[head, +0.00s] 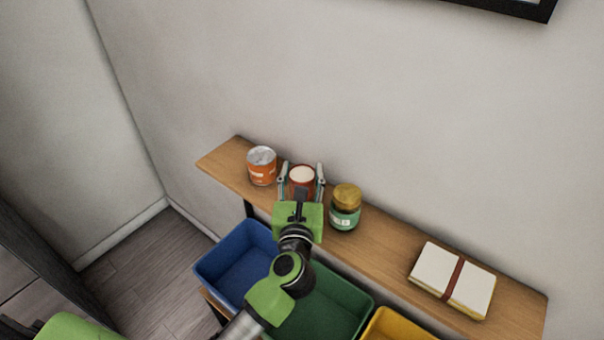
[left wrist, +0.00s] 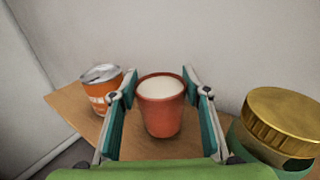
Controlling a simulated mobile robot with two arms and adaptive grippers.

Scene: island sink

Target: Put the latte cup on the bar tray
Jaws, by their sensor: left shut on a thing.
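The latte cup (head: 302,177), a reddish-brown cup with a pale cream top, is upright at the wooden shelf between a can and a jar. It also shows in the left wrist view (left wrist: 160,115), between the two fingers. My left gripper (head: 302,168) reaches over the shelf from the front and is shut on the cup, one finger on each side. I cannot tell whether the cup's base touches the shelf. The bar tray is not seen in either view. My right gripper is not in view.
An orange can (head: 262,166) stands close left of the cup, and a green jar with a gold lid (head: 345,207) close right. A strapped book (head: 453,280) lies farther right on the shelf (head: 385,245). Blue (head: 235,262), green (head: 335,305) and yellow (head: 395,325) bins sit below. A wall is behind.

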